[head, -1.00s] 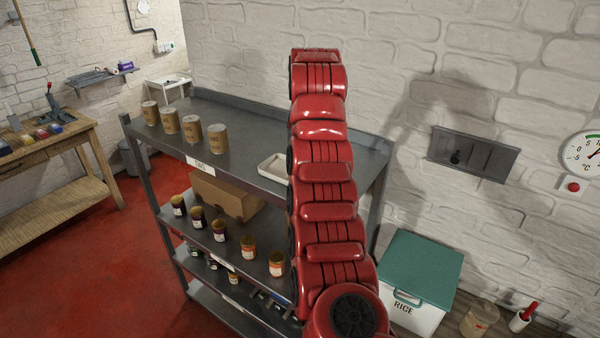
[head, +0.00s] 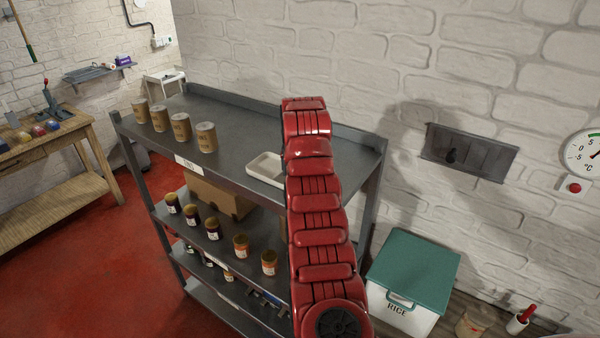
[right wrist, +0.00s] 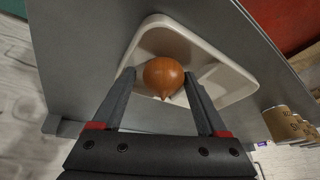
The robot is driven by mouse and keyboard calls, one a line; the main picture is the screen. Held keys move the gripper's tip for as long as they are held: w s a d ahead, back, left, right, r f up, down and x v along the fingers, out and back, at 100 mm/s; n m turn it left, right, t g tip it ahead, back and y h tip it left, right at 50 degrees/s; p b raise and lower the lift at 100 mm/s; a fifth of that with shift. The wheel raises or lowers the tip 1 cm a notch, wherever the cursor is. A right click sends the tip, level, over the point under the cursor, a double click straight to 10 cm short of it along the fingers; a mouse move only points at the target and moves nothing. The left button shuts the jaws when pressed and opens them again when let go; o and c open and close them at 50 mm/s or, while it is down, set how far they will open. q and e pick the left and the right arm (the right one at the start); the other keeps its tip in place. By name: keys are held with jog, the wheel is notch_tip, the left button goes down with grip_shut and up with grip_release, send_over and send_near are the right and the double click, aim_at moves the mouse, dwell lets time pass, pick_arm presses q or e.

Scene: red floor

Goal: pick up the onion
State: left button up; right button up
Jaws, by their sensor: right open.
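The brown onion (right wrist: 163,76) sits in a shallow white tray (right wrist: 228,82) in the right wrist view. My right gripper (right wrist: 160,80) is open, with its two dark fingers reaching to either side of the onion's near half. I cannot tell whether the fingers touch it. In the head view the tray (head: 264,169) stands on the shelf unit's top, partly behind my red right arm. That arm hides the onion and the right gripper there. My left gripper is in neither view.
The grey shelf unit (head: 236,150) carries several brown cans (head: 181,131) on top, left of the tray. Jars (head: 241,246) and a cardboard box (head: 222,196) are on the shelf below. A white rice box with a green lid (head: 413,270) stands to the right, by the brick wall.

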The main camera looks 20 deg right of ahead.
jog(key=shift+s+a+r, duration=0.1)
jog(key=shift+a, duration=0.3)
jog(key=c, duration=0.3)
jog(key=shift+c, duration=1.4)
jog(key=shift+d, duration=0.2)
jog(key=c, duration=0.6)
jog(key=shift+o, duration=0.2)
jog(key=shift+a, duration=0.1)
